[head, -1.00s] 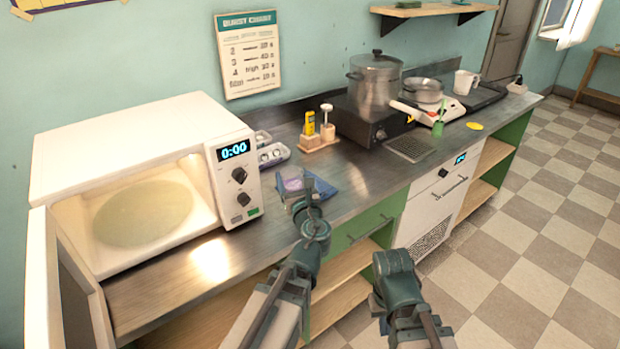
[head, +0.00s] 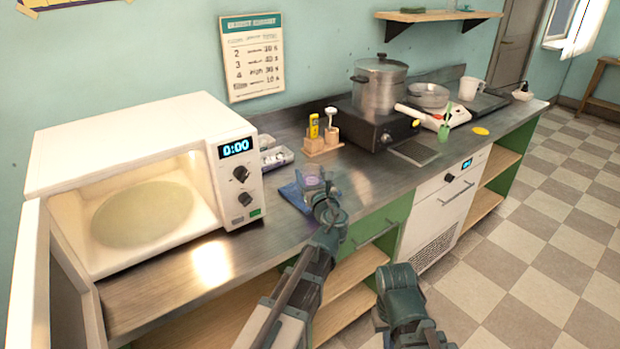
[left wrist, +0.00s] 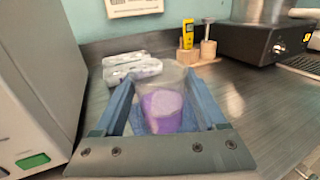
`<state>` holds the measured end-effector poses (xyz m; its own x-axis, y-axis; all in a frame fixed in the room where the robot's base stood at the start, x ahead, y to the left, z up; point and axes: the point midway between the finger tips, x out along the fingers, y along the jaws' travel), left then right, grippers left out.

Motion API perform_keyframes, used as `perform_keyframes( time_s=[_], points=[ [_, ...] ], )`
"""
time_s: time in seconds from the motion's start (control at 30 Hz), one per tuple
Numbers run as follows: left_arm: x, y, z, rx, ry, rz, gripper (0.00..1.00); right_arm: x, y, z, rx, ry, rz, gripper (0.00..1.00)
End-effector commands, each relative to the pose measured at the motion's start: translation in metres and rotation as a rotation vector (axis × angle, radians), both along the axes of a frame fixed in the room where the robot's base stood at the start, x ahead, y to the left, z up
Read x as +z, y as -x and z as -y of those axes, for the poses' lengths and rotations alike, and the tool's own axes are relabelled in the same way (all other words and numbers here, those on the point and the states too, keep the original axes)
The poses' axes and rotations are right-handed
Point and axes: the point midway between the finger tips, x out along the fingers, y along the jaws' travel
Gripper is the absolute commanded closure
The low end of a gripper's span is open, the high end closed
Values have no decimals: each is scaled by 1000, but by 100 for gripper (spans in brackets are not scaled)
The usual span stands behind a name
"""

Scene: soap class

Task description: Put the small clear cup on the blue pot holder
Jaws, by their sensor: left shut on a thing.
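The small clear cup (head: 312,176) holds something purple; it shows large and upright in the left wrist view (left wrist: 163,108). My left gripper (head: 315,187) is shut on the cup, with a finger on each side of it. The blue pot holder (head: 291,196) lies flat on the steel counter, right of the microwave. The cup and gripper are over it in the head view and hide part of it. I cannot tell whether the cup's base touches it.
The open microwave (head: 140,130) stands at the left. A grey tray (head: 277,157) and a wooden stand (head: 322,147) with a yellow item are behind the cup. A burner with a large pot (head: 380,85) is farther right. The counter (head: 375,180) right of the cup is clear.

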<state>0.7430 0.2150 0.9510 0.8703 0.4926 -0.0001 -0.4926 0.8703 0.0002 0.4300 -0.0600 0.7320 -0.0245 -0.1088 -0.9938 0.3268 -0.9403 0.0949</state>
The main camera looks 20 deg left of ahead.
Motion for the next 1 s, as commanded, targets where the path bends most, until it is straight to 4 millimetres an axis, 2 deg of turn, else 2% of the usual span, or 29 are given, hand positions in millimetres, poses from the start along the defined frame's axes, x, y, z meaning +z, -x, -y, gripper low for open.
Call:
perform_keyframes(
  time_s=[0.03, 0.1, 0.3, 0.57, 0.9, 1.0],
  points=[
    [-2, -17, -4, 3, 0, 0, 84, -2, 0, 0, 0, 0, 0, 100],
    [-3, -29, -9, 2, 0, 0, 84, -3, 0, 0, 0, 0, 0, 100],
    [-5, -51, -16, 2, 0, 0, 84, -5, 0, 0, 0, 0, 0, 100],
    [-6, -53, -18, 1, 0, 0, 84, -6, 0, 0, 0, 0, 0, 100],
    [-40, -53, -17, 1, 0, 0, 84, -40, 0, 0, 0, 0, 0, 100],
    [-43, -53, -17, 1, 0, 0, 84, -43, 0, 0, 0, 0, 0, 100]
  ],
)
